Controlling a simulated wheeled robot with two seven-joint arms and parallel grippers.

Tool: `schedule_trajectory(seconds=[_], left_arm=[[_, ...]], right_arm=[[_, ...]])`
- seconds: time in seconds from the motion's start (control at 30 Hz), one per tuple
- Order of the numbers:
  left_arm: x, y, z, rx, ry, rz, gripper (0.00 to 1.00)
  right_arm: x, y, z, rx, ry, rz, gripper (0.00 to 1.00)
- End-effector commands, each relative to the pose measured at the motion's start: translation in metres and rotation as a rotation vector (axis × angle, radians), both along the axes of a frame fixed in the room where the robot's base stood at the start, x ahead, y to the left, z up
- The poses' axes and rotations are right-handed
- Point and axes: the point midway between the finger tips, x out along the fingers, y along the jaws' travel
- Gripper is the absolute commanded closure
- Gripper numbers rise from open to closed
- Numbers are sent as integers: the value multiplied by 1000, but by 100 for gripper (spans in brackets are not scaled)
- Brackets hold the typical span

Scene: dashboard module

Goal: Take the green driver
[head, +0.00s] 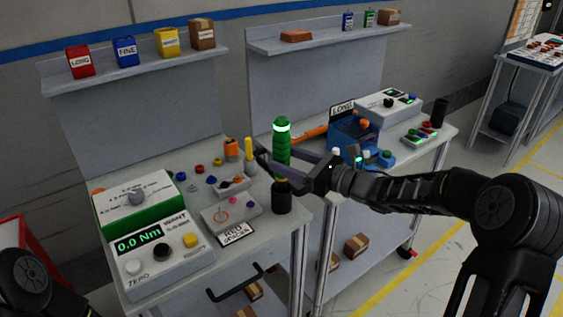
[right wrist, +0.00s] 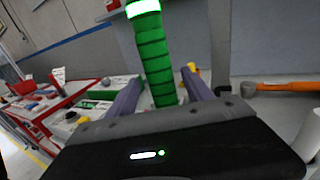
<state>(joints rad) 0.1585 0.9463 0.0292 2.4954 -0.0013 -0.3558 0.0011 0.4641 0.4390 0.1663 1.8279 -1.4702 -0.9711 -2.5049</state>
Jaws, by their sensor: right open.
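The green driver (head: 281,148) stands upright near the right front corner of the left workbench, its lower end at a black cylindrical holder (head: 281,197). It has a white band near its top. My right gripper (head: 284,162) reaches in from the right at the driver's lower part. In the right wrist view the green driver (right wrist: 155,55) rises between the two open fingers, with room visible beside it. Its lower end is hidden behind the gripper body there. My left arm shows only as a dark part at the lower left of the head view; its gripper is not visible.
A torque tester (head: 150,245) reading 0.0 Nm stands at the bench's left. A yellow-handled tool (head: 248,150) and an orange one (head: 232,149) stand just left of the driver. An orange bar (head: 310,132) lies behind it. A blue device (head: 352,137) sits on the right bench.

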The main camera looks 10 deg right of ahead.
Motion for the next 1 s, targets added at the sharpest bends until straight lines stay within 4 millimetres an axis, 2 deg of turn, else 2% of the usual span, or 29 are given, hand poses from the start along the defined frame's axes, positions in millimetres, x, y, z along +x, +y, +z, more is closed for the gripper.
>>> schedule_trajectory(seconds=[0.2,0.4,1.0], left_arm=[[0,0,22,0,1,0,100],[0,0,27,0,2,-1,100],[0,0,26,0,2,-1,100]], right_arm=[[21,18,4,2,2,3,40],[37,33,1,1,0,1,40],[37,33,0,0,0,1,40]])
